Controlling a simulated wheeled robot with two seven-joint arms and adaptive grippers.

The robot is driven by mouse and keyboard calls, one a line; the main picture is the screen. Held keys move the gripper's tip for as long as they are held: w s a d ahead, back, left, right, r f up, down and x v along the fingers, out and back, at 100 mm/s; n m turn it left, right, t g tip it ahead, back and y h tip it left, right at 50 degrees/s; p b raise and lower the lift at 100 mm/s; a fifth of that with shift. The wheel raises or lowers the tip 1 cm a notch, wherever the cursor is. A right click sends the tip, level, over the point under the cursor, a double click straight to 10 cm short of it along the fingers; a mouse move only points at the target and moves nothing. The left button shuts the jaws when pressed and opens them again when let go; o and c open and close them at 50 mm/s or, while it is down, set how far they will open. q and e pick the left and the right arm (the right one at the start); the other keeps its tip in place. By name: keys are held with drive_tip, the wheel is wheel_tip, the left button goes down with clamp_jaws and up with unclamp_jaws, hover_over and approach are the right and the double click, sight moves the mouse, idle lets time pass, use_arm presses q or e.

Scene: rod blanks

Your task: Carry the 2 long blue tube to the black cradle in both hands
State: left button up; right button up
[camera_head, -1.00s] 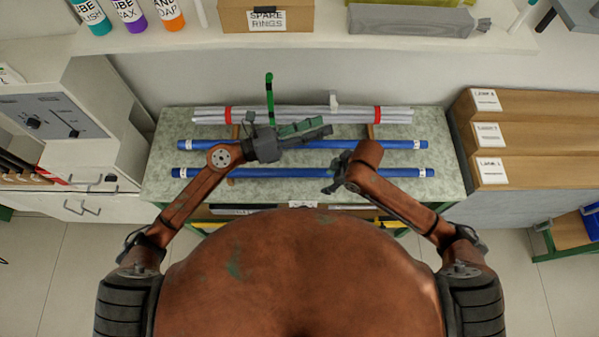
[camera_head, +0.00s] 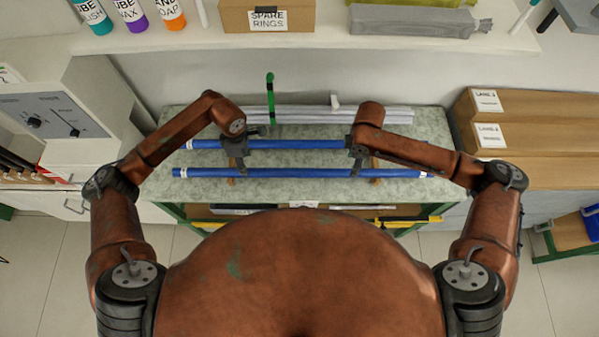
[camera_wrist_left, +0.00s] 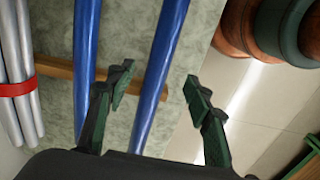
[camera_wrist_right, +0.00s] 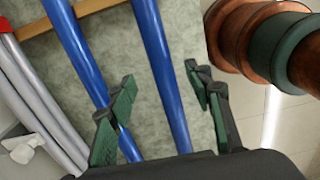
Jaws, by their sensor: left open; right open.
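Two long blue tubes with white end bands lie parallel across the green-topped bench, the rear tube (camera_head: 300,144) and the front tube (camera_head: 300,173). My left gripper (camera_head: 237,163) is open and empty above the left part of the tubes. In the left wrist view its fingers (camera_wrist_left: 160,90) appear on either side of the front tube (camera_wrist_left: 163,62), apart from it. My right gripper (camera_head: 360,160) is open above the right part. In the right wrist view its fingers (camera_wrist_right: 163,90) also flank the front tube (camera_wrist_right: 157,60). I cannot make out a black cradle.
Silver rods (camera_head: 320,116) with a red band (camera_wrist_left: 15,87) lie behind the tubes. A green upright post (camera_head: 270,98) stands near them. Wooden lane boxes (camera_head: 525,140) are at right, a grey cabinet (camera_head: 60,115) at left, and a shelf (camera_head: 330,38) above the back.

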sight(249, 170)
use_arm(q)
drive_tip(key=shift+f, duration=3.9)
use_arm(e)
drive_tip(key=shift+f, duration=3.9)
use_arm(q)
clamp_jaws()
use_arm(e)
clamp_jaws()
